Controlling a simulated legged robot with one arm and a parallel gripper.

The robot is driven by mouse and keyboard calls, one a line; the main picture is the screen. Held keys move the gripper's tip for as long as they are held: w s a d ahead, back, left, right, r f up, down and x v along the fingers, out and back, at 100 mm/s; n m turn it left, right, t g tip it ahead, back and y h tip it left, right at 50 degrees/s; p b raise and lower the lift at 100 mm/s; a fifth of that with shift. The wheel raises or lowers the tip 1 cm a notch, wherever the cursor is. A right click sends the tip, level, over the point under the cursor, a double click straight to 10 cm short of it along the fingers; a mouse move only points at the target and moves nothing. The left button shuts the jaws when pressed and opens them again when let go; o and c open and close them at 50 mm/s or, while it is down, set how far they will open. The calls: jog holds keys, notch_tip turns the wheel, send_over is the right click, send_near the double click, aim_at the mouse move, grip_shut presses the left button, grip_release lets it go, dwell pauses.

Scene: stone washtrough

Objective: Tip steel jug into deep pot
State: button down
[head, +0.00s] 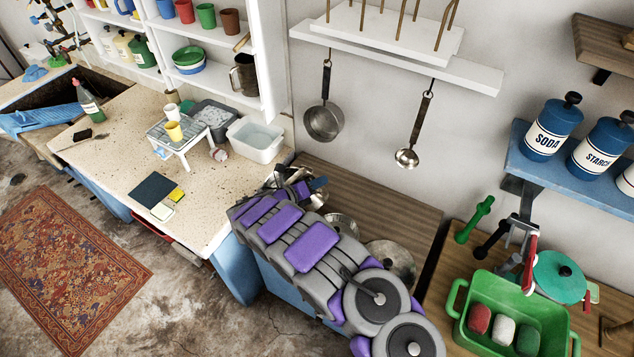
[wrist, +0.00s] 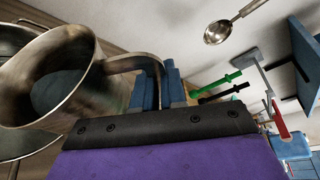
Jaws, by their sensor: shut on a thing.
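In the wrist view my gripper (wrist: 172,88) has its blue fingers shut on the handle of a steel jug (wrist: 115,88). The jug is at the left and tilted in this picture, with its round mouth partly facing the camera. A bluish-grey patch shows inside; I cannot tell what it is. Large curved metal (wrist: 22,143) shows behind and below the jug; I cannot tell whether it is the deep pot. In the head view my gripper (head: 312,187) is at the counter's right end, with bits of metal beside it, mostly hidden by my arm.
Round metal pieces (head: 391,262) lie on the dark wooden top, partly behind my arm. A pan (head: 323,122) and a ladle (head: 406,158) hang on the wall. A white basin (head: 255,138) and a small rack (head: 181,135) stand on the counter. A green tub (head: 512,310) is right.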

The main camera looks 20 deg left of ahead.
jog(key=shift+a+r, duration=0.15)
jog(key=shift+a, duration=0.15)
jog(key=shift+w+f+b, duration=0.15)
jog(key=shift+f+b, duration=0.05)
jog(key=shift+b, duration=1.05)
jog(key=shift+f+b, duration=0.15)
jog(key=shift+b, duration=0.7)
jog(key=b, duration=0.3)
jog(key=shift+a+n, duration=0.1)
jog(key=shift+n, duration=0.2)
jog(key=b, duration=0.3)
jog(key=b, duration=0.2)
jog(key=shift+r+b, duration=0.3)
jog(key=b, duration=0.3)
jog(key=shift+d+f, duration=0.15)
jog(key=shift+d, duration=0.2)
